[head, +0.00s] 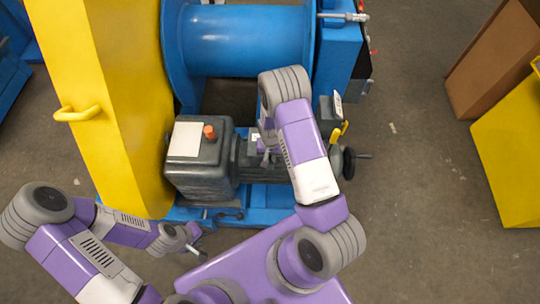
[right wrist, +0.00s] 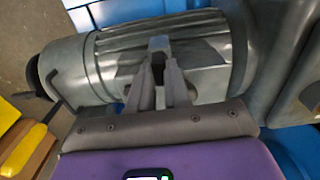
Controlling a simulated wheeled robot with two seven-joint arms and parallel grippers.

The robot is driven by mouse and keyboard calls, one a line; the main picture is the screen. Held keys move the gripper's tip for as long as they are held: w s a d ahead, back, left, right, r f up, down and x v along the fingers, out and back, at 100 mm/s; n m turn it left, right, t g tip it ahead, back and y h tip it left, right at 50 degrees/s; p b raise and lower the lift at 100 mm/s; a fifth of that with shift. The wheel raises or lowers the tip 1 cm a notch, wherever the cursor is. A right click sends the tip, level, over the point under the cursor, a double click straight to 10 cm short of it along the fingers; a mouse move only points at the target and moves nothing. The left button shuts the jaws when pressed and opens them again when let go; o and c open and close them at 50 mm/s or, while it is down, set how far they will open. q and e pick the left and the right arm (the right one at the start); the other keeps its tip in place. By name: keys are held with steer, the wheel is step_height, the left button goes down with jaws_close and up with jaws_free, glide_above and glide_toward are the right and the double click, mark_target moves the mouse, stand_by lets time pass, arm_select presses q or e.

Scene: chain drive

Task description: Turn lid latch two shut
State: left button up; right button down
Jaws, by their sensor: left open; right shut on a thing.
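My right gripper (head: 267,157) reaches down over the grey ribbed motor housing (head: 250,165). In the right wrist view its fingers (right wrist: 160,70) are shut on a small grey piece (right wrist: 159,44) at the housing's side. I cannot tell for sure whether this piece is lid latch two. My left gripper (head: 192,250) is open and empty, low at the left, in front of the grey gearbox (head: 185,182) and apart from it. My right arm hides part of the motor. No latch can be clearly identified by number.
A yellow guard (head: 110,100) stands left of the blue drum (head: 245,40). A small box (head: 328,115) with yellow parts (head: 339,131) and a black handwheel (head: 347,163) stand right of my right arm. A yellow crate (head: 510,150) stands far right.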

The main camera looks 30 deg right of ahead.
mark_target(270, 158)
steer(key=c, duration=1.4)
jaws_free()
steer(key=shift+o, duration=0.2)
steer(key=shift+r, duration=0.1)
step_height(270, 158, up, 8)
steer(key=shift+f+p, duration=0.25)
steer(key=shift+p, duration=0.8)
steer(key=s+a+f+n+y, duration=0.1)
steer(key=s+a+f+y, duration=0.1)
steer(key=s+a, duration=0.5)
steer(key=s+a+f+n+y, duration=0.2)
steer(key=s+a, duration=0.6)
steer(key=shift+s+a, duration=0.3)
steer(key=shift+s, duration=0.05)
